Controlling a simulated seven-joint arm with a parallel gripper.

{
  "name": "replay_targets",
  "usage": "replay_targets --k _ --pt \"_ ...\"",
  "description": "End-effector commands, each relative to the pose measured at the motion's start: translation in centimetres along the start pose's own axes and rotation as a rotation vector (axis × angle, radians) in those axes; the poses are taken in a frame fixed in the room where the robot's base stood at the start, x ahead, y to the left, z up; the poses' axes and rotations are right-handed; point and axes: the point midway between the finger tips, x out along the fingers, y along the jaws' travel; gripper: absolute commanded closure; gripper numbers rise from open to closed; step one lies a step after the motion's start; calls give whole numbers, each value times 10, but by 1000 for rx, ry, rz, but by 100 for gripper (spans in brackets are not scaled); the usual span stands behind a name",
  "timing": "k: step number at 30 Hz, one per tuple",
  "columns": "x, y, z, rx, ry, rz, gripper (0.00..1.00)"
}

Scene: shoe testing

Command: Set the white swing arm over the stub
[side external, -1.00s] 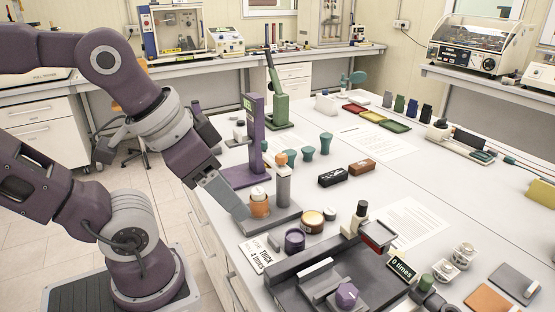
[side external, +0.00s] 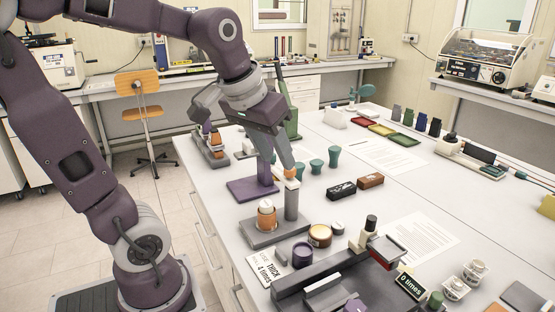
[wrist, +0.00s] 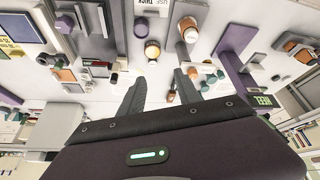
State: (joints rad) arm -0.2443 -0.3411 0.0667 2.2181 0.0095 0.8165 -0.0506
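A grey post (side external: 291,205) rises from a flat grey base (side external: 262,238) near the table's left edge. A small white piece with an orange knob (side external: 290,172) sits on the post top; it looks like the white swing arm, but my fingers partly cover it. An orange cylinder with a white top (side external: 266,213), perhaps the stub, stands on the same base, left of the post. My gripper (side external: 289,167) points down at the post top. In the wrist view its fingers (wrist: 160,80) are apart; an orange knob (wrist: 193,73) shows by the right finger. Contact cannot be told.
A purple stand (side external: 253,188) rises just behind the base. A purple pot (side external: 302,254), a brown jar (side external: 319,235) and a card (side external: 268,268) lie in front and to the right. Black (side external: 341,191) and brown (side external: 370,180) blocks stand further right.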

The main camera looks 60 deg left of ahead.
Motion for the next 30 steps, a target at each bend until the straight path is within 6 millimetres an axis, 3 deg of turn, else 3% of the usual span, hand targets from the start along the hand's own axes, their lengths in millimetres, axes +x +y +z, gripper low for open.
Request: replay_targets --k 1,3,6,9,21,30 --pt "20 -26 -32 -94 -20 -47 60" --pt "46 -67 -68 -210 -31 -106 60" --pt "77 -118 -97 -325 -41 -172 60" --pt "93 -146 -107 -378 -44 -205 60" --pt "158 -162 -102 -386 -48 -210 60" --pt "164 -162 -102 -384 -45 -209 60"
